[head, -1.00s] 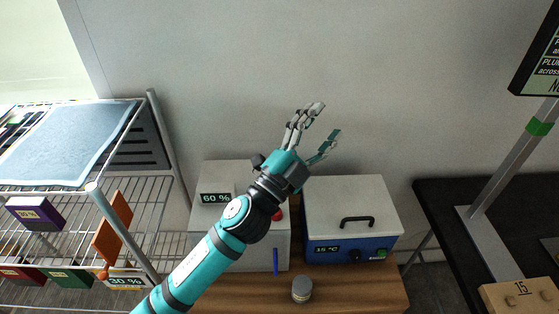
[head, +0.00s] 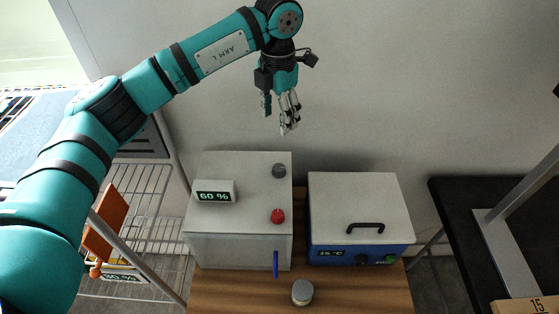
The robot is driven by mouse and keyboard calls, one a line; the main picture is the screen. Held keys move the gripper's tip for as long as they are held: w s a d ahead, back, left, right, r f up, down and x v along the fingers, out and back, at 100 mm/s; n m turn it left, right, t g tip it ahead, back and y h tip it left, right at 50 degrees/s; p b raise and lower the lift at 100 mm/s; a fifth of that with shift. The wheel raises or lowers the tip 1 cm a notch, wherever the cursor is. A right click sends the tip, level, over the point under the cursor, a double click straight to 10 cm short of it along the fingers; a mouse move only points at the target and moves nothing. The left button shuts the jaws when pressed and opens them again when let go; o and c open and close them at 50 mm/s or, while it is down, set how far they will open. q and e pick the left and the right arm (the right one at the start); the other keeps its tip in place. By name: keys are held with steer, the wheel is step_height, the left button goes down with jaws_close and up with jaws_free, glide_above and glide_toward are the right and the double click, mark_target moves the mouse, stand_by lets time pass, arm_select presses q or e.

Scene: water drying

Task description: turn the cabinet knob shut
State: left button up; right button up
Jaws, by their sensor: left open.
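A light grey cabinet (head: 238,252) stands on the wooden table with a blue handle (head: 276,264) on its front. On its top are a red knob (head: 277,216) nearer the front and a dark grey round knob (head: 279,171) nearer the back. I cannot tell which one the task means. My left gripper (head: 277,120) is open and empty, fingers pointing down. It appears above the back of the cabinet top in the picture, apart from both knobs. My right gripper is not in view.
A humidity display (head: 215,192) reading 60 % sits on the cabinet. A blue-and-white heated box (head: 360,212) with a black handle stands to its right. A small lidded jar (head: 302,292) is on the wooden table (head: 240,292). A wire rack (head: 160,240) stands at left.

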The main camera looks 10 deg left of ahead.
mark_target(279, 168)
arm_select(q)
step_height(279, 168, down, 16)
steer(key=p, duration=0.4)
steer(key=shift+s+d+r, duration=0.15)
steer(key=shift+f, duration=0.6)
steer(key=c, duration=1.1)
steer(key=shift+c, duration=0.2)
